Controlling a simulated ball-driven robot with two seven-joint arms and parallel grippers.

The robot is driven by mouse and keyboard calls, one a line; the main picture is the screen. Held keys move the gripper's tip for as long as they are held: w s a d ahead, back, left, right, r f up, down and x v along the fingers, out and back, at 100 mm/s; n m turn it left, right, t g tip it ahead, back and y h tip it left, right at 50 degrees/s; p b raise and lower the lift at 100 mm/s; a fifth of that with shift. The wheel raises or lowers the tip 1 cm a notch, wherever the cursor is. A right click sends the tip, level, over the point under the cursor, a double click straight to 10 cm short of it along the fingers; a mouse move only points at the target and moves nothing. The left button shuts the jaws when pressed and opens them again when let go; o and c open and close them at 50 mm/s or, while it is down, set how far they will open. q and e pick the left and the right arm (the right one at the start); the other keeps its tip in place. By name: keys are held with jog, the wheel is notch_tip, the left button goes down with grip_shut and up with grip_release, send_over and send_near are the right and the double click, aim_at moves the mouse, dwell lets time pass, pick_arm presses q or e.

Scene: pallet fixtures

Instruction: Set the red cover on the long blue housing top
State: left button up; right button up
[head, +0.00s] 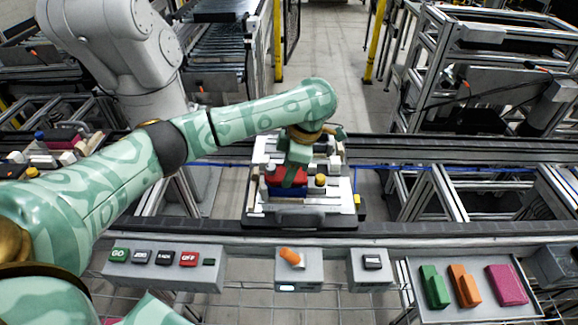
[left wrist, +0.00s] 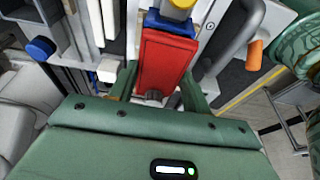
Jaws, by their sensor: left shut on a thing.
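The red cover (head: 281,175) is held between the fingers of my left gripper (head: 292,178), over the fixture pallet (head: 258,217). The long blue housing (head: 283,191) shows as a dark blue edge just under and in front of the cover. In the left wrist view the red cover (left wrist: 166,62) lies lengthwise between the two green fingers (left wrist: 156,82). Blue (left wrist: 172,23) shows beyond its far end. The cover appears lined up over the housing; I cannot tell whether it rests fully on it. The fingers hide part of the cover. My right gripper is not in view.
A yellow-topped post (head: 320,180) stands close right of the cover, with white blocks around. A tray (head: 445,308) at lower right holds green, orange and magenta pieces. A conveyor rail runs behind.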

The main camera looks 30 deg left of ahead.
pick_arm(q)
jog(key=shift+f, duration=0.4)
dwell(0.3)
jog(key=o, duration=1.1)
jog(key=shift+c, duration=0.2)
jog(key=shift+r, duration=0.1)
jog(key=p+v, duration=0.6)
jog(key=v, duration=1)
